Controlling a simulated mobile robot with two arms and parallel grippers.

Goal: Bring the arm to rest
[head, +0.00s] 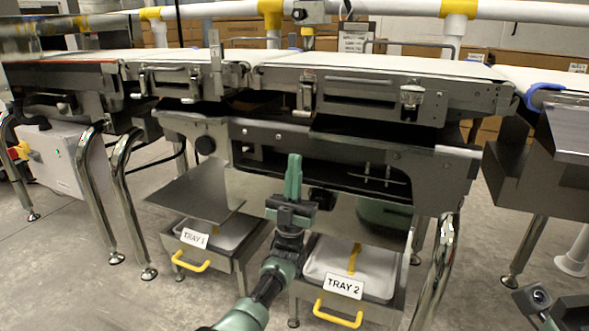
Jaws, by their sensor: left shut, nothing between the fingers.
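My left gripper (293,172) points up and away, in front of the checkweigher frame. Its green fingers are together with nothing between them. My left arm comes up from the bottom edge, between the two tray drawers. The fingers appear clear of the machine, though the exact gap in depth cannot be told. No fingers of my right gripper show; a dark piece at the lower right corner may be part of my right arm.
A white conveyor belt (380,66) runs across the back. Below it, the TRAY 1 drawer (190,264) and the TRAY 2 drawer (338,312) have yellow handles. A tilted metal plate (195,193) hangs above TRAY 1. Shiny metal legs (128,200) stand on the concrete floor.

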